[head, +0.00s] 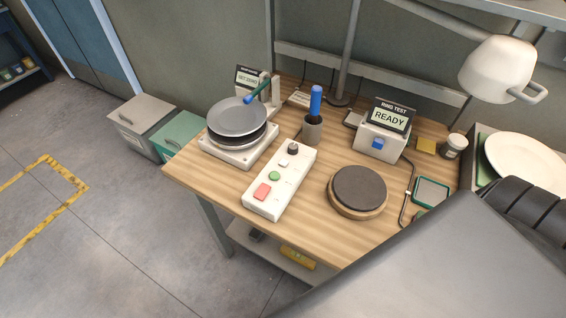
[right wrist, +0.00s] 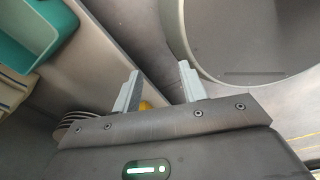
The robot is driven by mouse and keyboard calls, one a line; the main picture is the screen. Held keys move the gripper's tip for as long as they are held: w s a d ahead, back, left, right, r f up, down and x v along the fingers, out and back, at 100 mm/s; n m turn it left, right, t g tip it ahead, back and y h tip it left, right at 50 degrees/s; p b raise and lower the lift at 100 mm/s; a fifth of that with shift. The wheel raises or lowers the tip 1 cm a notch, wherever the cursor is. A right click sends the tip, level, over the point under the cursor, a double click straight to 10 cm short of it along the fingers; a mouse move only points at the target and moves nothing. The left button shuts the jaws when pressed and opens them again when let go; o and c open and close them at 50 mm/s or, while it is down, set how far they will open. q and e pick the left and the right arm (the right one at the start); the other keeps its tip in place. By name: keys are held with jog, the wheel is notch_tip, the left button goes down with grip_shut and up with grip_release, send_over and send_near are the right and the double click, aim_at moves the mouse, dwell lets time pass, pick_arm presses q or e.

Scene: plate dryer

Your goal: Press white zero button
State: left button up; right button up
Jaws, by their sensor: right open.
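A white control box (head: 258,205) lies on the wooden bench in the head view. It carries a red button (head: 262,191), a green button (head: 274,176), a small pale button (head: 284,162) and a dark knob (head: 292,149) in a row. The pale button looks white, but its label is too small to read. My right gripper shows in the right wrist view (right wrist: 158,72), open with nothing between its fingers and away from the control box. Its fingers do not show in the head view. My left gripper is not in view.
A scale (head: 241,150) with a grey pan (head: 237,117) stands left of the box, its display partly hidden. A round dark plate (head: 359,188) sits to the right. A "READY" display (head: 390,115), white lamp (head: 497,69) and white dish (head: 522,160) are further right. My arm covers the lower right.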

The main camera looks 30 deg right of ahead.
dwell(0.3)
grip_shut()
dwell(1.6)
